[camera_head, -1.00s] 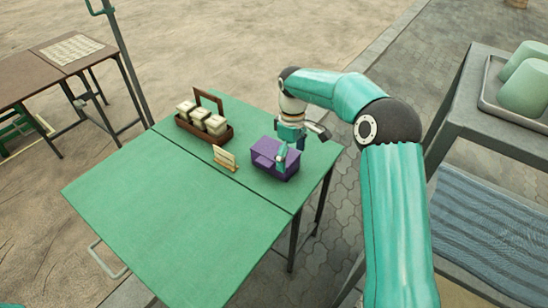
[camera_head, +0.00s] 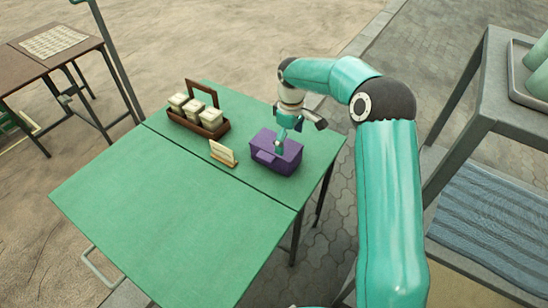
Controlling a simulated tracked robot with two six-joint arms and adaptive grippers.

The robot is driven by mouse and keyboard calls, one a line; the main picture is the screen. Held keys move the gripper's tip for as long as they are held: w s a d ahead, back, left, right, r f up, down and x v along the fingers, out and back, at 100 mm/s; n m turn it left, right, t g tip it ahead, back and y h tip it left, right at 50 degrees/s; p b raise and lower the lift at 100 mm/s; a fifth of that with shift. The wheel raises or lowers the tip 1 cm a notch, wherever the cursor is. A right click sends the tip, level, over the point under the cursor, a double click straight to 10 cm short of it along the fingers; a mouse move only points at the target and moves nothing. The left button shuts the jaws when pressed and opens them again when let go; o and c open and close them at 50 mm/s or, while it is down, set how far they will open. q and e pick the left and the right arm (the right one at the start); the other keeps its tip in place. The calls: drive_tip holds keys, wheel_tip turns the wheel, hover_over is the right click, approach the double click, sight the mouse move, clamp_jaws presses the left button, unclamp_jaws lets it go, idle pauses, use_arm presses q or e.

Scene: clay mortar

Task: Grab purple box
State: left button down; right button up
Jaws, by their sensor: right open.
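The purple box (camera_head: 283,160) stands on the right part of the green table (camera_head: 165,215), near its right edge. My right gripper (camera_head: 280,148) points down over the top of the box, with its fingers in front of part of it. It is open; I cannot tell whether the fingers touch the box. My left gripper is not in view.
A brown wooden caddy (camera_head: 222,129) with several pale jars stands at the back of the table. A small card holder (camera_head: 223,154) stands left of the box. A grey stand (camera_head: 500,115) is at the right. The front of the table is clear.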

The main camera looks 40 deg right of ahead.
sight(290, 150)
drive_tip(key=shift+s+d+f, duration=0.1)
drive_tip(key=shift+d+f, duration=0.05)
drive_tip(key=shift+f, duration=3.35)
drive_tip(key=c, duration=1.1)
